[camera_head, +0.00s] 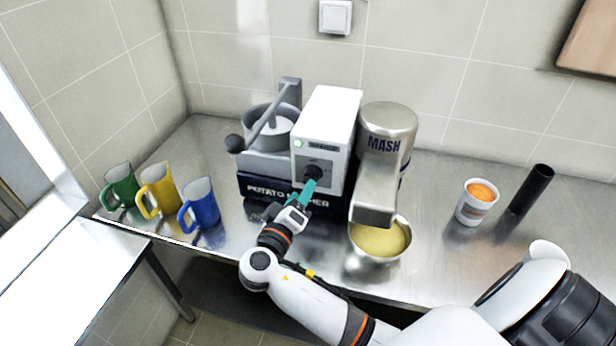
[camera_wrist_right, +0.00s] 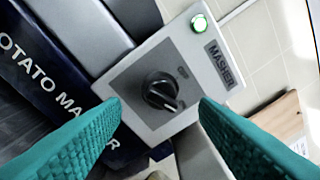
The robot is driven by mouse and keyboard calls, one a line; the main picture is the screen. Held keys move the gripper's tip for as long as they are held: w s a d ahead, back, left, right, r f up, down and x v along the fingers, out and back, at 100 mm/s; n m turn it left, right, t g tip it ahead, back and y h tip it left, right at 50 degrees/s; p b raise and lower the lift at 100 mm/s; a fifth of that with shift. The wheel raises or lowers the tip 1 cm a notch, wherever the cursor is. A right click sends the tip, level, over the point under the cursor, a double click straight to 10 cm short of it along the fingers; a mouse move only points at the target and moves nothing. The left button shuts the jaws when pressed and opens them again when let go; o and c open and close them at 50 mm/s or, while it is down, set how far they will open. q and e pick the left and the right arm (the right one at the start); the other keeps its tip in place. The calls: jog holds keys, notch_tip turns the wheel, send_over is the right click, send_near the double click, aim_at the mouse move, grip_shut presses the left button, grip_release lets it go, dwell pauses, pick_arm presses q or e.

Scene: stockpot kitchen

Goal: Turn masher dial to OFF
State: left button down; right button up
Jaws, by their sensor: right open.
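The black masher dial (camera_wrist_right: 160,91) sits on a grey panel on the front of the white control box (camera_head: 331,112). In the right wrist view its pointer end faces the lower right. A green lamp (camera_wrist_right: 199,24) is lit near the MASHER label (camera_wrist_right: 222,64). In the head view the dial (camera_head: 313,172) is partly covered by my right gripper (camera_head: 307,186). My right gripper is open, its teal fingers either side of the dial in the wrist view; contact with the dial is not visible. My left gripper is not in view.
The potato masher machine (camera_head: 265,165) with a grey lever stands left of the box. A steel MASH unit (camera_head: 386,130) stands right, over a bowl of yellow mash (camera_head: 378,240). Green, yellow and blue mugs (camera_head: 203,203) stand left; an orange-filled cup (camera_head: 477,202) and a black cylinder (camera_head: 530,190) right.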

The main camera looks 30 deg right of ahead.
aim_at(313, 172)
jog(key=p+x, duration=0.1)
jog(key=x, duration=0.4)
jog(key=shift+a, duration=0.1)
jog(key=c, duration=1)
jog(key=shift+o, duration=0.2)
